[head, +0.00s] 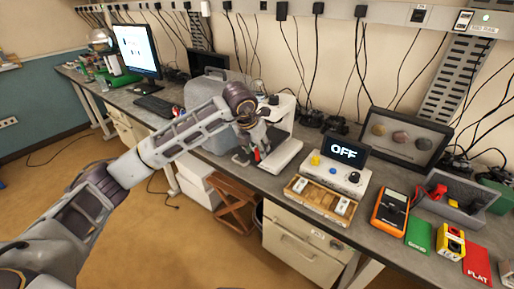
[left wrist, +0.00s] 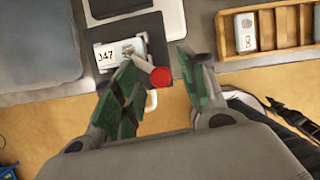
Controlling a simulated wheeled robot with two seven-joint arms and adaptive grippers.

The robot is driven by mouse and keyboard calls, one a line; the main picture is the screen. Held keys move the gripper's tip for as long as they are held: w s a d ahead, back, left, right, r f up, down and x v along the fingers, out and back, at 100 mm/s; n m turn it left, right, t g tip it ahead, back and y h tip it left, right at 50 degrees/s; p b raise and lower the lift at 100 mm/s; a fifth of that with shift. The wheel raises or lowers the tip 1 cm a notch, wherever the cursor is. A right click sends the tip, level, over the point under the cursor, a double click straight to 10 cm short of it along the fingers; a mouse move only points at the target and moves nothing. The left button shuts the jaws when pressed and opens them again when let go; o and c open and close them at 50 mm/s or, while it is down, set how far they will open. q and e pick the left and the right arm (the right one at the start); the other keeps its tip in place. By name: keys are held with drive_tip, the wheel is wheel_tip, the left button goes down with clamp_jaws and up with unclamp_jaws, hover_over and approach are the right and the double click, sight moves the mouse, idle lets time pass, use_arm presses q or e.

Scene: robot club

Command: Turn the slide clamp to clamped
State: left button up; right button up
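The slide clamp shows as a lever with a red knob (left wrist: 160,77), beside a labelled slide (left wrist: 108,55) on a dark stage of the white microscope-like device (head: 287,151). The red knob also shows in the head view (head: 257,156). My left gripper (left wrist: 164,62) is open. Its green-padded fingers stand on either side of the knob, the left one closer and overlapping the lever in the picture. I cannot tell whether it touches. In the head view my left gripper (head: 252,146) is at the device's front left. My right gripper is not in view.
A wooden tray (head: 296,198) with slides and a control box with an OFF screen (head: 344,149) stand to the right. A grey case (head: 205,92) is behind my left arm. An orange meter (head: 390,212) is farther right. The bench's front edge is close to the gripper.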

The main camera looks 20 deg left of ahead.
use_arm(q)
drive_tip(key=v, duration=1.2)
idle(0.3)
drive_tip(key=shift+d, duration=0.15)
